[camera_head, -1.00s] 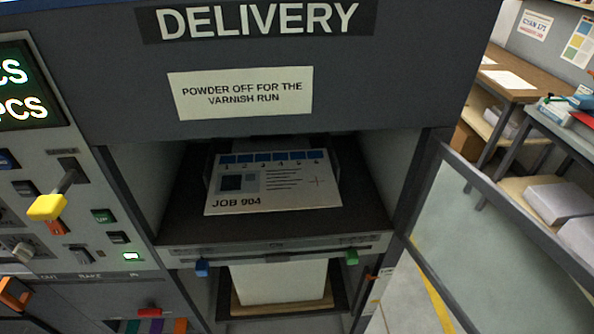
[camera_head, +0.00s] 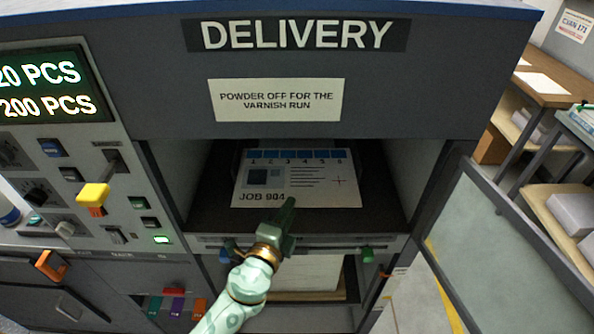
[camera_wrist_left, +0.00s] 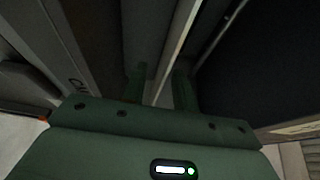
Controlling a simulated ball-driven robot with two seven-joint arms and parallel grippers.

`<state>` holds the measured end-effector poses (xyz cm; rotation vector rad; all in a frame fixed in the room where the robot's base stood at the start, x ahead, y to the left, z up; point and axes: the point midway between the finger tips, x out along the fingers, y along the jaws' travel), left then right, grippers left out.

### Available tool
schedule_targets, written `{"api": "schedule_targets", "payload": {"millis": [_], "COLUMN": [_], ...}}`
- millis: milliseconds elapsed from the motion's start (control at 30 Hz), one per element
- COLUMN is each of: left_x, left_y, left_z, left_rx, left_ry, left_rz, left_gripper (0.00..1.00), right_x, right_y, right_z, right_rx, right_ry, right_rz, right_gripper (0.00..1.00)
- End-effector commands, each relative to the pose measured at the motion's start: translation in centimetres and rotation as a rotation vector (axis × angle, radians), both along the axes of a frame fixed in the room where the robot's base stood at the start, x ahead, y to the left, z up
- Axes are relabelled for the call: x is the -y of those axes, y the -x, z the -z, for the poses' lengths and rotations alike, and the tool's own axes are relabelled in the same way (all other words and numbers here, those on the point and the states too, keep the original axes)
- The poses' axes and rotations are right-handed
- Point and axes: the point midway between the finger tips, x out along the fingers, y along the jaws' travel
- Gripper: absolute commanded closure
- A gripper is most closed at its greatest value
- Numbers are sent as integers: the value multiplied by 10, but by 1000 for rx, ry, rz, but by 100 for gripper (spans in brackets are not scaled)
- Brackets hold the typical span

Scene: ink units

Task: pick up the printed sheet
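The printed sheet (camera_head: 325,186), white with a blue numbered strip and "JOB 904", lies in the dark delivery bay (camera_head: 218,208) under the "DELIVERY" sign. My left gripper (camera_head: 289,204) reaches up from below, and its tip overlaps the sheet's front edge in the head view. In the left wrist view the two green fingers (camera_wrist_left: 160,72) stand apart, with a thin pale edge running between them; I cannot tell whether it is the sheet or the bay's front. Nothing is visibly gripped. My right gripper is not in view.
The bay's front rail (camera_head: 330,244) carries a blue and a green knob. A lower stack (camera_head: 310,272) sits beneath. The control panel (camera_head: 75,170) is at left, and a glass door (camera_head: 500,240) stands open at right. "POWDER OFF" notice (camera_head: 277,100) hangs above.

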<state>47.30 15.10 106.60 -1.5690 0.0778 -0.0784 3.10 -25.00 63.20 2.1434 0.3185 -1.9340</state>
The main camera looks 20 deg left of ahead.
Motion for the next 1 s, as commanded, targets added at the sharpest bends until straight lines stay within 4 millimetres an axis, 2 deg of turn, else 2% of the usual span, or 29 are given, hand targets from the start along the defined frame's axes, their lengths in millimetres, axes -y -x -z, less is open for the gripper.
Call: {"api": "schedule_targets", "payload": {"millis": [167,333,433,700,733,833,1000], "left_x": [2,7,8,9,9,8,8], "left_y": [-14,-42,-55,-60,-60,-60,-60], "left_z": [-2,-10,-6,-6,-6,-6,-6], "left_rx": [0,1,-1,-2,-2,-2,-2], "left_ry": [1,0,1,0,0,0,0], "left_rz": [0,0,0,0,0,0,0], "left_gripper": [71,71,71,71,74,100,100], "right_x": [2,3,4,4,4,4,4], "right_y": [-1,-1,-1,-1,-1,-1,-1], "right_z": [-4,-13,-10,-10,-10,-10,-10], "right_rx": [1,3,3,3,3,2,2], "right_ry": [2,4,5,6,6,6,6], "right_rz": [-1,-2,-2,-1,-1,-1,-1], "right_gripper": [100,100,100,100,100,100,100]}}
